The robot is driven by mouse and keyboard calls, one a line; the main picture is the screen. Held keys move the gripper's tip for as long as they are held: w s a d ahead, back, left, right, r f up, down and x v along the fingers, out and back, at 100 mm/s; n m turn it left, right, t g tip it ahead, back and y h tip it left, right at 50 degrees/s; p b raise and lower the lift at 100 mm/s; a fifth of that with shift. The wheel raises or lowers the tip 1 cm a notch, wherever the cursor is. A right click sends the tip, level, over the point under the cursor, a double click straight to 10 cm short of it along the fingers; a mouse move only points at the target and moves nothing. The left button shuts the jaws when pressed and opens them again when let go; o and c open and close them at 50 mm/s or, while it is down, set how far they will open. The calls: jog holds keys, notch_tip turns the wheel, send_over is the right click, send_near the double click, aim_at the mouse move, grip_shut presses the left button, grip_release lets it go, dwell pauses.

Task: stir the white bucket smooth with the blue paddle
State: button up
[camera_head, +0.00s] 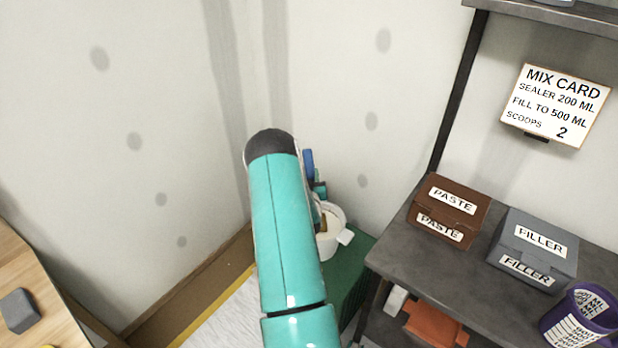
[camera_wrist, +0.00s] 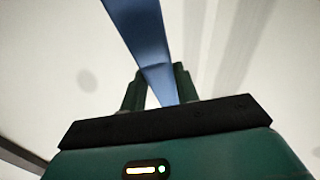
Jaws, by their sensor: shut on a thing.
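The white bucket (camera_head: 333,240) stands on a green surface (camera_head: 350,268) in the corner, partly hidden behind my teal arm in the head view. Its contents are mostly out of sight. The blue paddle (camera_wrist: 140,35) runs up between the fingers of my gripper (camera_wrist: 160,88) in the wrist view, and my gripper is shut on it. In the head view a bit of the blue paddle (camera_head: 308,162) shows beside my arm, above the bucket. I cannot tell whether the paddle's lower end is in the bucket.
A dark shelf (camera_head: 400,255) at right holds a brown paste box (camera_head: 455,208), a grey filler box (camera_head: 535,250) and a purple measuring cup (camera_head: 580,322). A mix card (camera_head: 556,104) hangs above. A wooden table (camera_head: 30,275) with a dark grey block (camera_head: 19,311) is at left.

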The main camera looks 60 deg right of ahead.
aim_at(306, 153)
jog(key=shift+w+d+r, duration=0.4)
jog(key=shift+w+r, duration=0.1)
jog(key=shift+r, duration=1)
jog(key=shift+w+d+r, duration=0.4)
jog(key=shift+w+r, duration=0.05)
jog(key=shift+r, duration=1.05)
jog(key=shift+w+d+r, duration=0.4)
jog(key=shift+w+r, duration=0.1)
jog(key=shift+r, duration=1)
jog(key=shift+r, duration=2.55)
